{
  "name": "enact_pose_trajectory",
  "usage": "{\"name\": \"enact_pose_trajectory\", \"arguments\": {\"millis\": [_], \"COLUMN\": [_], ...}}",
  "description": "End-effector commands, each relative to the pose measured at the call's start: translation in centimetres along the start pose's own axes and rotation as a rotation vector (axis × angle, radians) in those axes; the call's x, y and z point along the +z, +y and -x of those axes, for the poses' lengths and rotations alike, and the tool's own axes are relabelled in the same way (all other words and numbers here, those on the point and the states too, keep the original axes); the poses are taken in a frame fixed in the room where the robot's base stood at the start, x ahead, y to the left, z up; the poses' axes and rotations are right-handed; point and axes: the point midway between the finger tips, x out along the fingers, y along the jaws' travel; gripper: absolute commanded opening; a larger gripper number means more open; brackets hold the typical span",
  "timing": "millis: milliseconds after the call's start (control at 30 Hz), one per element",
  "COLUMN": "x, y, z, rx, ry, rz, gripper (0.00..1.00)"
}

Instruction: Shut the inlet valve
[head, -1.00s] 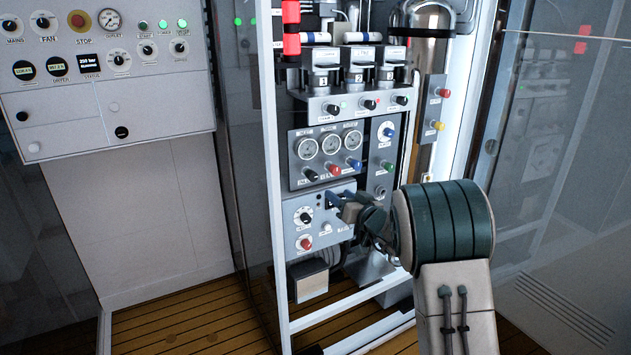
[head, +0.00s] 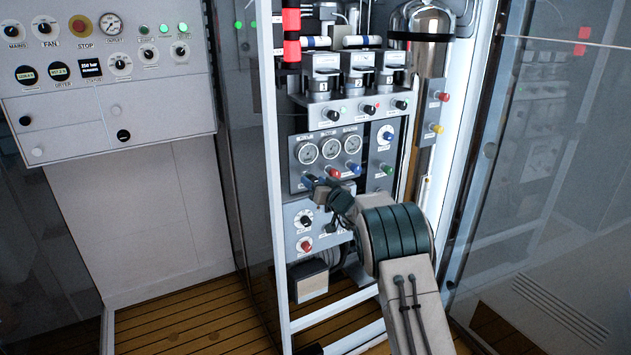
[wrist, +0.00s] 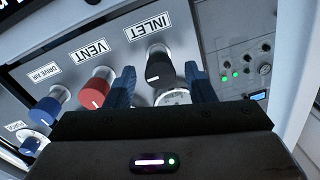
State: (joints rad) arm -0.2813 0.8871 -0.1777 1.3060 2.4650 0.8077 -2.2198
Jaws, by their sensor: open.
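The inlet valve is a black knob (wrist: 158,68) with a white pointer line, under an upside-down INLET label in the wrist view. My gripper (wrist: 161,84) is open, with one blue finger on each side of the knob. A gap shows between the knob and each finger, so it is not gripped. In the head view my gripper (head: 320,183) is at the lower left of the gauge panel (head: 373,149) and largely covers the black knob.
The red VENT knob (wrist: 95,90) and blue DRIVE AIR knob (wrist: 50,104) sit beside the inlet knob. Three gauges (head: 331,148) are above them. White frame posts (head: 272,190) flank the panels.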

Motion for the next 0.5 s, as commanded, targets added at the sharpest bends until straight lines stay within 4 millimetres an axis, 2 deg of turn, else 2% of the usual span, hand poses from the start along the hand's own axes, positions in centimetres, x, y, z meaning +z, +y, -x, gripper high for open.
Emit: {"name": "enact_pose_trajectory", "arguments": {"millis": [333,500], "x": [-0.03,-0.03], "y": [-0.05,-0.04], "z": [-0.26,-0.25], "rx": [-0.001,-0.001], "ry": [0.001,0.001], "rz": [0.000,0.000], "gripper": [0.49,0.05]}}
